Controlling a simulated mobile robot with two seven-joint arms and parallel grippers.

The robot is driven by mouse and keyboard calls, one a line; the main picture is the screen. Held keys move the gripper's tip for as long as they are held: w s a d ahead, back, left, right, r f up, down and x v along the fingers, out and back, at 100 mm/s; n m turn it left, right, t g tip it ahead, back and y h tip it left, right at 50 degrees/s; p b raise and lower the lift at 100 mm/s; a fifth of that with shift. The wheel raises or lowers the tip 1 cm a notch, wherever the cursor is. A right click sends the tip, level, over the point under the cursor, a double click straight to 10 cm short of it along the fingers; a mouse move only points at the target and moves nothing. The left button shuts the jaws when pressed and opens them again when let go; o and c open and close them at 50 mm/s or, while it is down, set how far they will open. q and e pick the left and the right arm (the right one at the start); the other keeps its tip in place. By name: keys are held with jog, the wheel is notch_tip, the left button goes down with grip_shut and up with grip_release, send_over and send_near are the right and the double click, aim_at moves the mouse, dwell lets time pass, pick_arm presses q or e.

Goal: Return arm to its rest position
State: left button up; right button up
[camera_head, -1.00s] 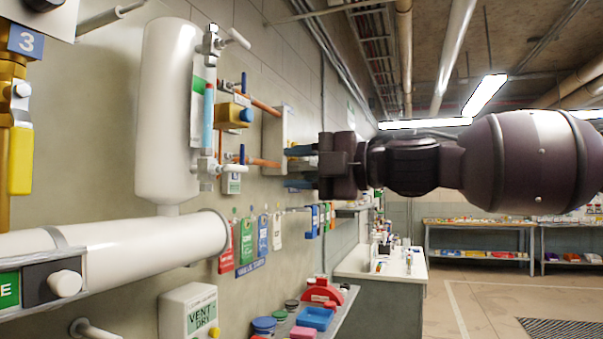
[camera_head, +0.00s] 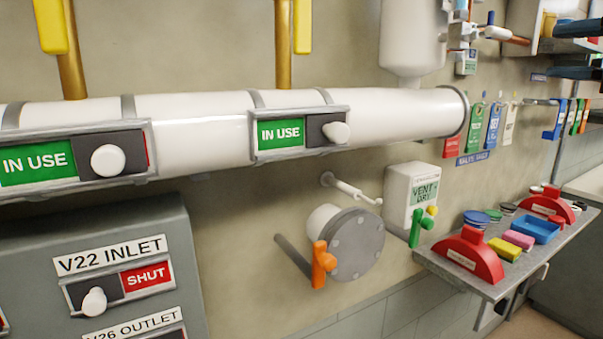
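My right gripper (camera_head: 578,50) shows at the far right top edge, cut off by the picture's edge. Its two dark fingers point left and stand apart, with nothing seen between them. They are in front of a pale box (camera_head: 545,22) on the wall; whether they touch it I cannot tell. The rest of the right arm is out of view. My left gripper is not in view.
A white horizontal pipe (camera_head: 205,130) with two IN USE sliders runs along the wall. Below are a grey panel (camera_head: 95,225), a flanged stub (camera_head: 357,245) and a VENT DRY box (camera_head: 408,190). A shelf (camera_head: 455,272) with red holders and trays juts out at right.

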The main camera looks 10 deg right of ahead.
jog(key=w+a+f+m+g, duration=0.1)
jog(key=w+a+f+m, duration=0.15)
jog(key=f, duration=0.75)
jog(key=w+a+f+m+h, duration=0.1)
jog(key=w+a+f+m, duration=0.15)
jog(key=f, duration=0.85)
jog(key=w+a+f+m+g, duration=0.1)
jog(key=w+a+f, duration=0.2)
jog(key=f, duration=0.7)
jog(key=s+f+m+g+h, duration=0.1)
jog(key=s+f+m+h, duration=0.15)
jog(key=f, duration=0.35)
jog(key=s+a+f+m+g+h, duration=0.1)
jog(key=s+f+m, duration=0.25)
jog(key=f, duration=0.35)
jog(key=s+f+m+g+h, duration=0.1)
jog(key=s+f+m+h, duration=0.1)
jog(key=s+f+m, duration=0.3)
jog(key=s+f+m+g+h, duration=0.1)
jog(key=s+f+m+g, duration=0.55)
jog(key=s+f, duration=0.85)
jog(key=w+f+n+t, duration=0.2)
jog(key=w+f+t, duration=0.4)
jog(key=f, duration=0.1)
jog(key=shift+a+f+t, duration=0.15)
jog(key=shift+f+t, duration=0.2)
jog(key=shift+f, duration=0.05)
jog(key=shift+y, duration=0.25)
